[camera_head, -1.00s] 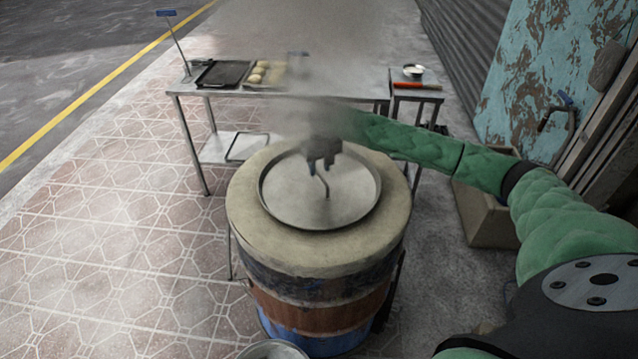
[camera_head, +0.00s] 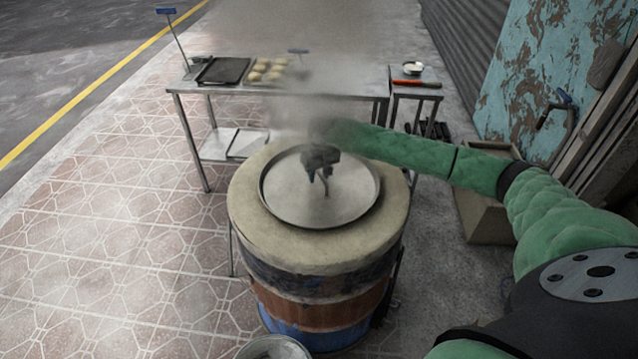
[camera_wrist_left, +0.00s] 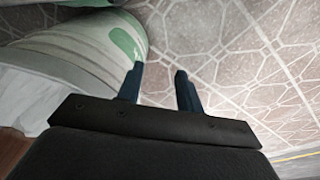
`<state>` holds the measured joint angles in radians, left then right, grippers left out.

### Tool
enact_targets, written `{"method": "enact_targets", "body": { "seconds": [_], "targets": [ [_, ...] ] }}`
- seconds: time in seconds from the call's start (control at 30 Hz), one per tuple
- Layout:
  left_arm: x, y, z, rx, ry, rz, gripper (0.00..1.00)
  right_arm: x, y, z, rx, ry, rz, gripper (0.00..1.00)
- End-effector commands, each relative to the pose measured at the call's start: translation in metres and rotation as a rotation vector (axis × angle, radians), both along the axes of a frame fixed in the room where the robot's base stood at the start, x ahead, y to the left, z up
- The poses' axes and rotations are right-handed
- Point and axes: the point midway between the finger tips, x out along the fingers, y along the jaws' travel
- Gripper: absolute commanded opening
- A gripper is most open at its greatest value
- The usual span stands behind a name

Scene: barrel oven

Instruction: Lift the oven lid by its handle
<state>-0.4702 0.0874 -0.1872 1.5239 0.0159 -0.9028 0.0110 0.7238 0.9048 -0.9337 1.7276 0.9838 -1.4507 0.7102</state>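The oven lid (camera_head: 290,203) is a round grey metal disc lying on top of the barrel oven (camera_head: 320,242). Its thin bent handle (camera_head: 326,188) stands up at the lid's middle. My right gripper (camera_head: 319,176) is just above the lid, with its fingers pointing down at the top of the handle. The fingers look apart, with the handle below or between them; I cannot tell whether they touch it. My left gripper (camera_wrist_left: 160,85) shows in the left wrist view, open and empty over the tiled floor. It is not in the head view.
Steam drifts above the oven. Behind it stands a metal table (camera_head: 345,88) with a dark tray (camera_head: 222,71) and several dough pieces (camera_head: 268,69). A small side table (camera_head: 415,93) holds a bowl and a red-handled tool. A metal container (camera_head: 273,348) is at the bottom. Tiled floor lies open at left.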

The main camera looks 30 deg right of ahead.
Motion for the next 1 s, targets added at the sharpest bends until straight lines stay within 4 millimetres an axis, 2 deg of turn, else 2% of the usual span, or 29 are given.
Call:
{"method": "enact_targets", "body": {
  "seconds": [0.93,1.0],
  "targets": [
    [0.0000,0.0000,0.0085,0.000,0.000,0.000,0.36,0.0000,0.0001,-0.0040,0.000,0.000,0.000,0.34],
    [0.0000,-0.0001,0.0085,0.000,0.000,0.000,0.36,0.0000,0.0000,-0.0040,0.000,0.000,0.000,0.23]
  ]
}}
